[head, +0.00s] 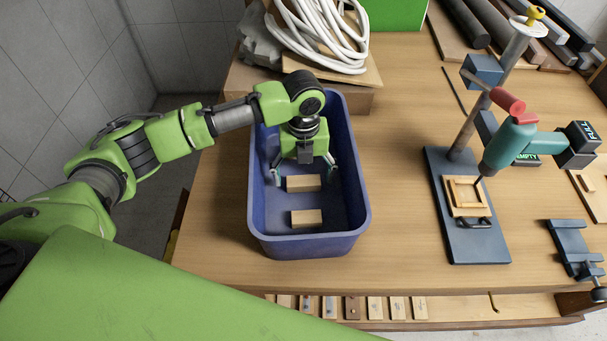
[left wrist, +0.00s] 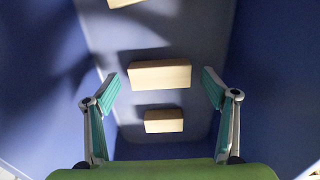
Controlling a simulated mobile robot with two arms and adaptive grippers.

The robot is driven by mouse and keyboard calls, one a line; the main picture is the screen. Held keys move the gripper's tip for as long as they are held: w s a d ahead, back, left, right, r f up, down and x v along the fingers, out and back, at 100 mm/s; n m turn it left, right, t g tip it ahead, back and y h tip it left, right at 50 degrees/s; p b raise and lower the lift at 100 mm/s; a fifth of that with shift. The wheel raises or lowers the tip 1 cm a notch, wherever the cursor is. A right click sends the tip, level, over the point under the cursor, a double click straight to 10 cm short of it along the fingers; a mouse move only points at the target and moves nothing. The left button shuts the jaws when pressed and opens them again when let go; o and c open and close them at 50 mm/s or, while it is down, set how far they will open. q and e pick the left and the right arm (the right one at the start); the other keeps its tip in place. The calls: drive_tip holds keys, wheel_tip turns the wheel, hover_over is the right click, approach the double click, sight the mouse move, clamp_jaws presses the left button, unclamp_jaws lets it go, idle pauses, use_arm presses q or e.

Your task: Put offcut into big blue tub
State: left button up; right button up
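The big blue tub (head: 257,205) stands on the wooden bench. My left gripper (head: 301,172) is inside the tub's outline with its fingers spread wide. Two pale wooden offcuts, one (head: 303,183) near the fingers and one (head: 306,218) nearer the front wall, lie on the tub floor. In the left wrist view, an offcut (left wrist: 160,74) shows between the open fingers, with clear gaps on both sides. A smaller-looking one (left wrist: 164,120) lies below it, and part of a third (left wrist: 126,2) shows at the top edge. My right gripper is out of view.
A coiled white hose (head: 325,35) lies on boards behind the tub. A drill on a stand (head: 470,205) is to the right, with a small clamp (head: 575,250) beyond. Dark bars (head: 480,25) lie at the back right. Bench between tub and drill is clear.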

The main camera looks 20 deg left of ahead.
use_arm(q)
drive_tip(key=shift+r, duration=0.1)
wheel_tip(320, 180, up, 12)
idle(0.6)
